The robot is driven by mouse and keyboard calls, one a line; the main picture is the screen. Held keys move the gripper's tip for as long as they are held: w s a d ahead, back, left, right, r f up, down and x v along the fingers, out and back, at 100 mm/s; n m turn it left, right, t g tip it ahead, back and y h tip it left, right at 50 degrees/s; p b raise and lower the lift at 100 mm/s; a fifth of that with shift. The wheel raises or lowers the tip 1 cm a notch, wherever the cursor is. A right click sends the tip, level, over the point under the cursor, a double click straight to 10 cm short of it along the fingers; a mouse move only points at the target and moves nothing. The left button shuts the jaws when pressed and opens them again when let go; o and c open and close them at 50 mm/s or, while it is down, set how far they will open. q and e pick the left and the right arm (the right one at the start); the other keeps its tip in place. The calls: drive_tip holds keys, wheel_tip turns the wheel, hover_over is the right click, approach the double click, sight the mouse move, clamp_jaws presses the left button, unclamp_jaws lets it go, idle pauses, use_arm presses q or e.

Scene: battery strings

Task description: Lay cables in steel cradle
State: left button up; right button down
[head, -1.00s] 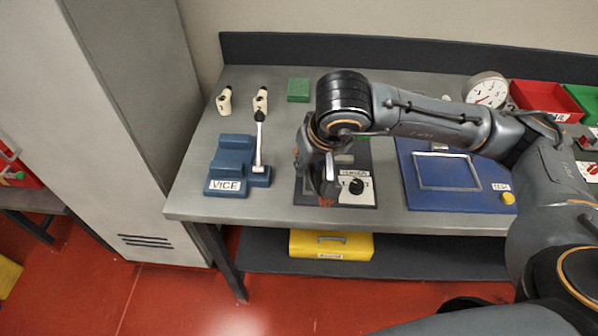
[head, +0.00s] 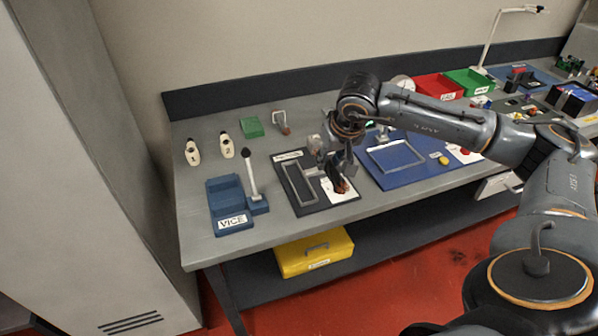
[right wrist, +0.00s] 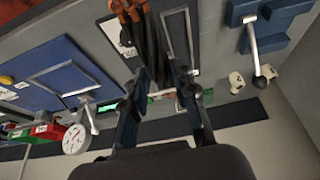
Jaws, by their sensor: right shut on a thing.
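A bundle of dark cables with orange ends (right wrist: 145,35) hangs from my right gripper (right wrist: 162,85). The gripper is shut on it, and the orange ends point away from the gripper in the right wrist view. In the head view the cables (head: 342,185) are below my right gripper (head: 338,160), over the right part of a black board. A grey metal rectangular frame (head: 291,186), which looks like the cradle, lies on that board left of the cables. Whether the cables touch the board is hard to tell. My left gripper is not in view.
A blue vice (head: 228,197) with an upright lever stands left of the board. Two cream numbered pieces (head: 227,147) and a green block (head: 252,127) sit behind. A blue mat (head: 420,172) with another grey frame lies to the right. A yellow case (head: 314,252) is below.

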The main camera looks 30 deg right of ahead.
drive_tip(key=w+a+f+p, duration=0.1)
drive_tip(key=w+f+p, duration=0.15)
drive_tip(key=w, duration=0.45)
drive_tip(key=p, duration=0.1)
approach(296, 178)
drive_tip(key=shift+w+d+f, duration=0.3)
drive_tip(key=shift+w, duration=0.35)
drive_tip(key=shift+w+f+p, duration=0.35)
drive_tip(key=shift+w+f, duration=0.05)
drive_tip(key=shift+f, duration=0.1)
wheel_tip(296, 178, down, 2)
drive_tip(key=shift+a+f+p, duration=0.1)
drive_tip(key=shift+p, duration=0.85)
drive_tip(key=shift+f, duration=0.45)
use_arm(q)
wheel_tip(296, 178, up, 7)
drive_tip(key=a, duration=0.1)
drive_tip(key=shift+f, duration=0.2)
use_arm(e)
drive_tip(key=shift+f, duration=0.15)
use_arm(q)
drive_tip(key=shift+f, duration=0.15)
use_arm(e)
drive_tip(key=c, duration=1.1)
unclamp_jaws()
